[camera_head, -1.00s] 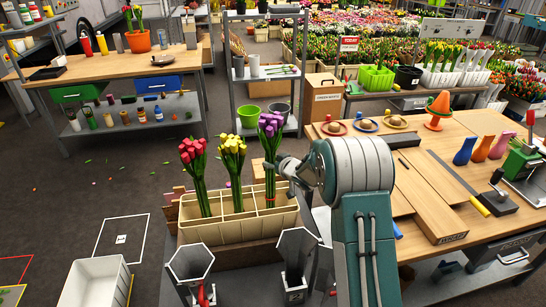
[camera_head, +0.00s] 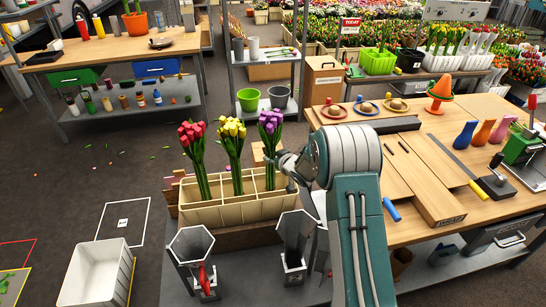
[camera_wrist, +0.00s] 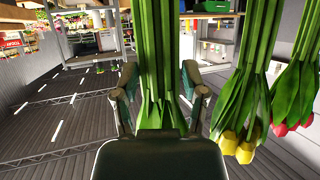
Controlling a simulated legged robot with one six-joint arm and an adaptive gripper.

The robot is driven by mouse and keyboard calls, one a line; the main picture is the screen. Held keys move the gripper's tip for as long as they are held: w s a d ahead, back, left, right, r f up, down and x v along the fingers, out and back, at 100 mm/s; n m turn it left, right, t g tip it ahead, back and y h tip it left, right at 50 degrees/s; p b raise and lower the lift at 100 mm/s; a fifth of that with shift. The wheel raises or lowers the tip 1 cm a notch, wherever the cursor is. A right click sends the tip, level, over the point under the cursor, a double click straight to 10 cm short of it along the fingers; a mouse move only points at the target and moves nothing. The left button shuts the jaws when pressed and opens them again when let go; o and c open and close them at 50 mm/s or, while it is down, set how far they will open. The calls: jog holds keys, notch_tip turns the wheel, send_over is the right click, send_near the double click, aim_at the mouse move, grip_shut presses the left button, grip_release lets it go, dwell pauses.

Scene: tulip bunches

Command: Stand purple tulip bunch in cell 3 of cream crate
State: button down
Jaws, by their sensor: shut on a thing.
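The purple tulip bunch (camera_head: 270,123) is upright over the right-hand part of the cream crate (camera_head: 225,214). Its green stems run down behind the crate's front rim; I cannot see whether they touch the floor of the cell. My gripper (camera_head: 282,160) is at the right of the stems and shut on them. In the wrist view, green stems (camera_wrist: 160,45) pass between the two fingers of my gripper (camera_wrist: 158,88); the purple blooms are hidden there. A red tulip bunch (camera_head: 192,134) stands in the crate's left part, a yellow bunch (camera_head: 232,129) in its middle.
Two grey hexagonal vases (camera_head: 190,245) (camera_head: 294,228) stand in front of the crate. A white bin (camera_head: 95,275) is on the left. A wooden workbench (camera_head: 385,170) with tools and vases is close on the right. Dark floor at left is mostly clear.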

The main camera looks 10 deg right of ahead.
jog(key=shift+f, duration=0.4)
jog(key=shift+c, duration=0.3)
grip_release()
jog(key=shift+f, duration=0.1)
jog(key=shift+o, duration=0.3)
jog(key=v, duration=1.2)
dwell(0.6)
